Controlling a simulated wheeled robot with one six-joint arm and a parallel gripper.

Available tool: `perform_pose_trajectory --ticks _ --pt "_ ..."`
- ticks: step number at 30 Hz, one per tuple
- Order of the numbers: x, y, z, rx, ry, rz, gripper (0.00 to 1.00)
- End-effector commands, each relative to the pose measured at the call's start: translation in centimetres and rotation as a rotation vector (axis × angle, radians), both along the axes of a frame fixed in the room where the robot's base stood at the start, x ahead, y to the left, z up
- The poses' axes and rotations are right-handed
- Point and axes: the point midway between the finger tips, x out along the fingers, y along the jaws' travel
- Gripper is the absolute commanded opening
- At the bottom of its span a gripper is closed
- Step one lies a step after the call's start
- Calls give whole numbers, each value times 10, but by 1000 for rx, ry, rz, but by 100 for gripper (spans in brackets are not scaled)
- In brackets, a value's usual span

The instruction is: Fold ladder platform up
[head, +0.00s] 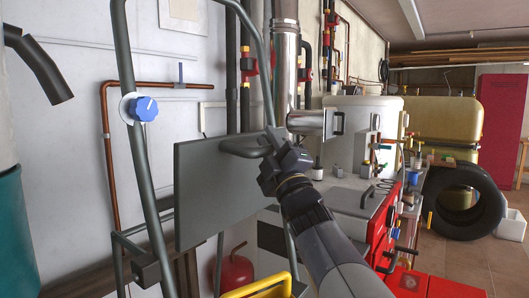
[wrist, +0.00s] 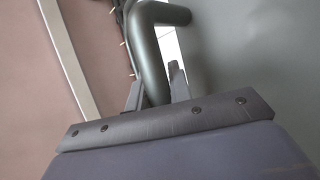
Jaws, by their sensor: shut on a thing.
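The ladder (head: 125,65) is a grey-green tube frame standing in the left and middle of the head view. Its platform (head: 215,190) is a flat grey panel that shows its broad face, steeply tilted. A bent tube handle (head: 240,148) is at the platform's upper right edge. My gripper (head: 275,143) is shut on this tube, coming from the lower right. In the wrist view a bent tube (wrist: 150,60) passes between my two fingers (wrist: 157,88), and the flat grey platform (wrist: 255,55) fills the right side. The exact finger contact is partly hidden.
A blue-knobbed valve (head: 143,108) and copper pipes are on the left wall. Behind the ladder are a red extinguisher (head: 236,270) and a metal flue (head: 285,60). Red boiler equipment (head: 383,230) and a tyre (head: 464,203) stand at right. Floor is clear at far right.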

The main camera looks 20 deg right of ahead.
Motion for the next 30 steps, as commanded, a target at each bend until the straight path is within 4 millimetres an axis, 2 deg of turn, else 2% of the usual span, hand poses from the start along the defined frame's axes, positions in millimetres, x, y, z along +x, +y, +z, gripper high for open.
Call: perform_pose_trajectory --ticks 16,17,18,24,30 --pt "-1 -2 -6 7 -1 -2 0" --pt "-1 -2 -6 7 -1 -2 22" --pt "-1 -2 -6 8 -2 -2 26" --pt "-1 -2 -4 7 -4 -1 41" --pt "-2 -2 -3 7 -7 0 41"
